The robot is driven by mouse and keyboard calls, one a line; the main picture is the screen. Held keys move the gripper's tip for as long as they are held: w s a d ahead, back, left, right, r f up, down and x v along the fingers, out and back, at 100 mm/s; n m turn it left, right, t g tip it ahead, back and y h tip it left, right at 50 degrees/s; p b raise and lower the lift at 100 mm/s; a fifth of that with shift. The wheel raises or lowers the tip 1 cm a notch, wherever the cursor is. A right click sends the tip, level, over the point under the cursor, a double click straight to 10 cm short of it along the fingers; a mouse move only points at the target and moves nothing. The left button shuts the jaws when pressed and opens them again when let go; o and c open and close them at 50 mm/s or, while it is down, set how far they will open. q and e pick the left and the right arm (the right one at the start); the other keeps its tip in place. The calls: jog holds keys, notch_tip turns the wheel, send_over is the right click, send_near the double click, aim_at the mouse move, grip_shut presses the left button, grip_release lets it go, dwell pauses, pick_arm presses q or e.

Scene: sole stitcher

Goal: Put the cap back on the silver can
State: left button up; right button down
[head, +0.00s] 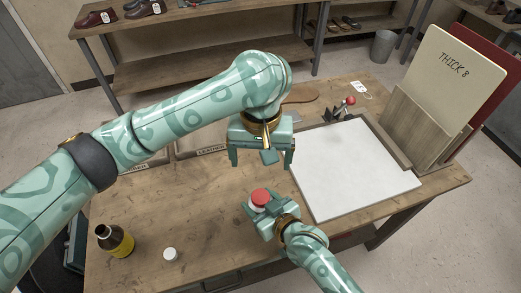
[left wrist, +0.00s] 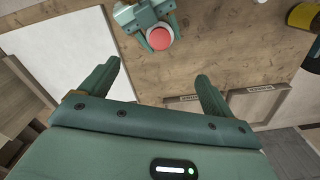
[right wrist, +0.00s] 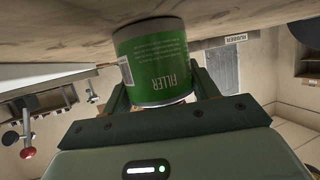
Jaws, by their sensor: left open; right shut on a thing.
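The silver can (right wrist: 158,60) has a green FILLER label and stands on the workbench. My right gripper (head: 258,208) is shut around its side. A red round cap (head: 260,195) shows over the can's top, and it also shows in the left wrist view (left wrist: 160,38). I cannot tell whether it is fully seated. My left gripper (head: 262,158) is open and empty, above the bench and just behind the can. In the left wrist view its fingers (left wrist: 158,78) are apart with nothing between them.
A yellow bottle (head: 120,244) with a dark neck and a small white cap (head: 170,254) stand at the front left of the bench (head: 200,225). A white mat (head: 350,170) lies to the right. A rack of boards (head: 425,125) and a red-knobbed lever (head: 350,101) are further back.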

jog(key=shift+c, duration=1.6)
grip_release()
pick_arm(q)
notch_tip(320, 180, up, 2)
jog(key=shift+r, duration=0.1)
pick_arm(e)
jog(key=shift+s, duration=0.1)
jog(key=shift+s+d+r, duration=0.25)
pick_arm(q)
notch_tip(320, 180, up, 5)
jog(key=p, duration=0.4)
jog(key=shift+s, duration=0.15)
pick_arm(e)
jog(key=v, duration=1.5)
jog(key=shift+s+d, duration=0.2)
